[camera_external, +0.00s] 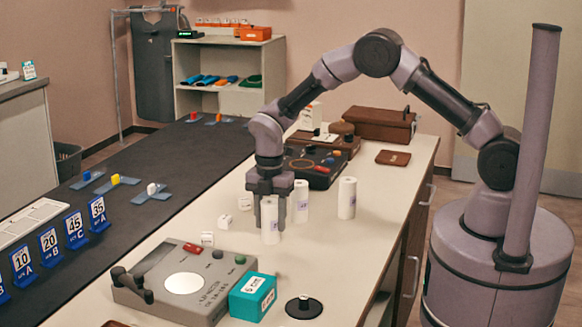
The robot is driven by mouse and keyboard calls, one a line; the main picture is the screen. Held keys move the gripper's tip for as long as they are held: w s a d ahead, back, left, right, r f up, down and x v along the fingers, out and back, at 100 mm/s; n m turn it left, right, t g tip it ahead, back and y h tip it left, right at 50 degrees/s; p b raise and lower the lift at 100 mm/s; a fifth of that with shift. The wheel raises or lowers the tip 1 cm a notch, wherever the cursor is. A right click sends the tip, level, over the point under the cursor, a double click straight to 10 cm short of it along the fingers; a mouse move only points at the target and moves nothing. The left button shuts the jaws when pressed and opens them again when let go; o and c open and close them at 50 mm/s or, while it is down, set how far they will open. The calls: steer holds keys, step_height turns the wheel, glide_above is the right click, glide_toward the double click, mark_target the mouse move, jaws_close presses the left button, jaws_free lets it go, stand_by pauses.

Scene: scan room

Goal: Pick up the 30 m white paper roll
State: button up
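Three upright white paper rolls stand on the cream counter: a left roll (270,222), a middle roll (301,203) and a right roll (347,199). Each has a small dark marking, too small to read, so I cannot tell which is the 30 m roll. My gripper (269,207) points straight down at the left roll. The middle roll is close by on the right; the right roll stands apart.
A grey control box (184,284), a teal box (252,297) and a black disc (304,307) lie toward the near end. Small white blocks (225,221) are left of the rolls. A dark device (308,165) and brown case (379,124) stand behind.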

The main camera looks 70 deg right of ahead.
jaws_close()
